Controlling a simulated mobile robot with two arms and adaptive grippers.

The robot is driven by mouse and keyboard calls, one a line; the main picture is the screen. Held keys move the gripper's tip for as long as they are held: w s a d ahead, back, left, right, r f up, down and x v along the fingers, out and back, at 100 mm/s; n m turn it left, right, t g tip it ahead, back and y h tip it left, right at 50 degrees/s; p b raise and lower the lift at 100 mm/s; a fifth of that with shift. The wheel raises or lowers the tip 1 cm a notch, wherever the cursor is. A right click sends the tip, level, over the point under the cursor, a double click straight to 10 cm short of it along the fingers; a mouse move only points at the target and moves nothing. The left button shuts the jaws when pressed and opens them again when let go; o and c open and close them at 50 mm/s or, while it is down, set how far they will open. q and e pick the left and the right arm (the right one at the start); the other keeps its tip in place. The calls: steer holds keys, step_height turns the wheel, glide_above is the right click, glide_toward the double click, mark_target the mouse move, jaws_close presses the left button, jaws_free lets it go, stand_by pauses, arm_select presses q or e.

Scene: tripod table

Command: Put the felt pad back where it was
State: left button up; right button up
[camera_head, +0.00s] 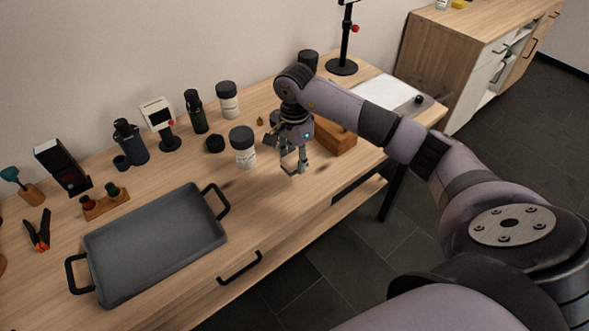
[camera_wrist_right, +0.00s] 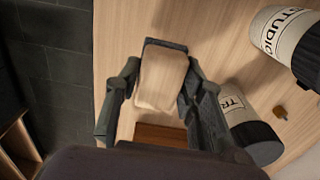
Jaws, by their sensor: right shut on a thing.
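My right gripper (camera_head: 293,170) is low over the front part of the table (camera_head: 262,205), fingers pointing down. In the right wrist view its fingers (camera_wrist_right: 163,95) are closed on a pale, wood-coloured piece with a dark grey edge, seemingly the felt pad (camera_wrist_right: 163,78). In the head view the held piece is too small to make out, and I cannot tell whether it touches the table. A brown wooden block (camera_head: 338,138) stands just right of the gripper; it also shows in the wrist view (camera_wrist_right: 160,134). My left gripper is out of view.
White jars with dark lids (camera_head: 243,148) (camera_head: 228,100) stand left of the gripper. A grey tray (camera_head: 157,243) lies at the left front. A black stand (camera_head: 342,67) and a white sheet (camera_head: 382,91) are at the back right. Bare table lies between tray and gripper.

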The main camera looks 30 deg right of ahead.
mark_target(294, 180)
step_height(294, 180, down, 5)
steer(key=shift+f+p, duration=0.15)
steer(key=shift+p, duration=0.15)
steer(key=shift+f, duration=0.2)
steer(key=o, duration=1.1)
steer(key=shift+r, duration=0.15)
steer(key=shift+w+r, duration=0.1)
steer(key=shift+r, duration=0.15)
step_height(294, 180, up, 12)
steer(key=shift+f+b, duration=0.2)
steer(key=shift+b, duration=0.8)
